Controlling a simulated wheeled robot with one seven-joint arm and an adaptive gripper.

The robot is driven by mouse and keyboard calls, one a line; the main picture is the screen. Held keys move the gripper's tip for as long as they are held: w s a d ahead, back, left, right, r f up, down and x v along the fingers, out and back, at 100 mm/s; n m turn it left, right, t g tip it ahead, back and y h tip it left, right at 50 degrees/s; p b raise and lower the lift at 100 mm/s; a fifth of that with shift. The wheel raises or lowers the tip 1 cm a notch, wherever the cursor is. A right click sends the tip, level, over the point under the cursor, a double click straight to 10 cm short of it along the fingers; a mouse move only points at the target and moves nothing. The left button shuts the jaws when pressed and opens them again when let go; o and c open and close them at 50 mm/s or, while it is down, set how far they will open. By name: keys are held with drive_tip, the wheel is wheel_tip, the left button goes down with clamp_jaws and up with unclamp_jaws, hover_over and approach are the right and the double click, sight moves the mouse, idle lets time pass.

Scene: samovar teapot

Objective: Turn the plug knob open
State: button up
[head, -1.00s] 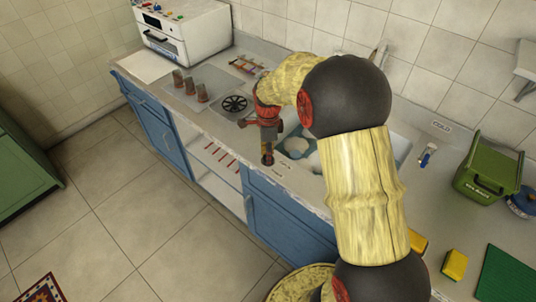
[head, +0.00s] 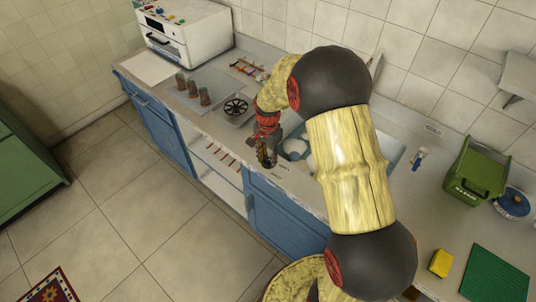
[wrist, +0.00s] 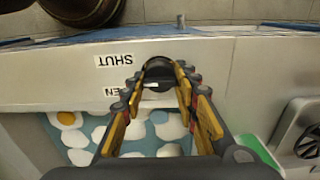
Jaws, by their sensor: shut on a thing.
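The plug knob (wrist: 157,70) is a dark, rounded piece at the counter's front strip, seen in the wrist view between the fingertips. My gripper (wrist: 160,76) is shut on it, with one yellow-and-black finger on each side. A "SHUT" label (wrist: 115,60) lies on the counter just left of the knob, upside down in this view. A second label (wrist: 111,91), partly covered by a finger, shows only "EN". In the head view my gripper (head: 266,158) points down at the counter edge beside the sink, and the knob is hidden there.
The sink (wrist: 70,145) beside the gripper holds several white pieces, one with a yellow centre. A green bin (head: 474,172) and yellow sponge (head: 440,263) are at right.

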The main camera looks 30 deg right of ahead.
sight(268, 158)
drive_tip(key=n+p, duration=0.2)
drive_tip(key=n, duration=0.2)
drive_tip(key=shift+r+n, duration=0.1)
drive_tip(key=shift+n, duration=0.2)
drive_tip(key=n+p, duration=0.1)
drive_tip(key=n, duration=0.3)
drive_tip(key=shift+p, duration=0.35)
drive_tip(key=shift+n, duration=0.3)
drive_tip(key=o, duration=1.1)
drive_tip(key=shift+o, duration=0.3)
wheel_tip(268, 158, up, 12)
